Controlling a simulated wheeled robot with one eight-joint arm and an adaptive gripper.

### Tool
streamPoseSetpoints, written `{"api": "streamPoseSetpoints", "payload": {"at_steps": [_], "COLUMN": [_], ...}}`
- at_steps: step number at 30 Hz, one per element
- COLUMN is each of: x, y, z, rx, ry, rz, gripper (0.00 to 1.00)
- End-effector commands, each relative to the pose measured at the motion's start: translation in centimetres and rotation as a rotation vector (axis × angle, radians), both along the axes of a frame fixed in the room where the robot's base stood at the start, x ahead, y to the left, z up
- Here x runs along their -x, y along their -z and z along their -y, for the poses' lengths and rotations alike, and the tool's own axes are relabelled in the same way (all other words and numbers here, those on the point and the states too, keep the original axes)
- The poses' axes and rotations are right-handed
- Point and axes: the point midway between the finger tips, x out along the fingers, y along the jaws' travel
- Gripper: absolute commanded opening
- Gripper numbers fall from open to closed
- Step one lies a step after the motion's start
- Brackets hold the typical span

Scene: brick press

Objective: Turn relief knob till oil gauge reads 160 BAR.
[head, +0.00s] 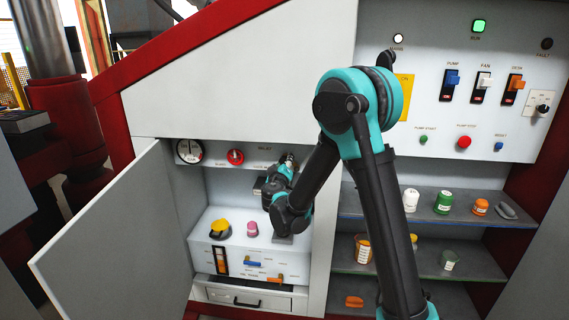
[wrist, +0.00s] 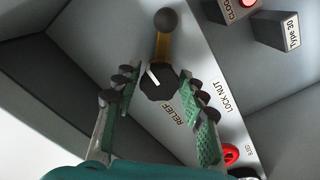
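The relief knob (wrist: 159,81) is black with a white pointer mark, on the panel beside the RELIEF lettering in the wrist view. My gripper (wrist: 160,84) is open, with its green-padded fingers on both sides of the knob; a gap shows at the left finger, and contact on the right cannot be told. In the head view my gripper (head: 283,178) is at the upper right of the open cabinet and hides the knob. The round white oil gauge (head: 190,151) is at the cabinet's upper left; its reading is too small to tell.
A brass lever with a black ball (wrist: 164,38) stands close to the knob, near the LOCK NUT lettering. A red knob (head: 235,157) is beside the gauge. The open cabinet door (head: 115,235) is on the left. Shelves (head: 460,216) with small jars are right of my arm.

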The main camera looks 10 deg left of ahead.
Motion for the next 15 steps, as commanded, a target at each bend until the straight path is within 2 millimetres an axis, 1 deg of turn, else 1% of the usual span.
{"api": "streamPoseSetpoints", "payload": {"at_steps": [1, 2, 3, 11, 15], "x": [0.0, 0.0, 0.0, 0.1, 1.0], "y": [0.0, 0.0, 0.0, 0.0, 0.0], "z": [0.0, 0.0, 0.0, 0.0, -0.1], "rx": [0.000, 0.000, 0.000, -0.001, -0.001], "ry": [0.000, 0.000, 0.000, 0.000, -0.001], "rz": [0.000, 0.000, 0.000, 0.000, 0.000], "gripper": [0.51, 0.55, 0.56, 0.56, 0.56]}}
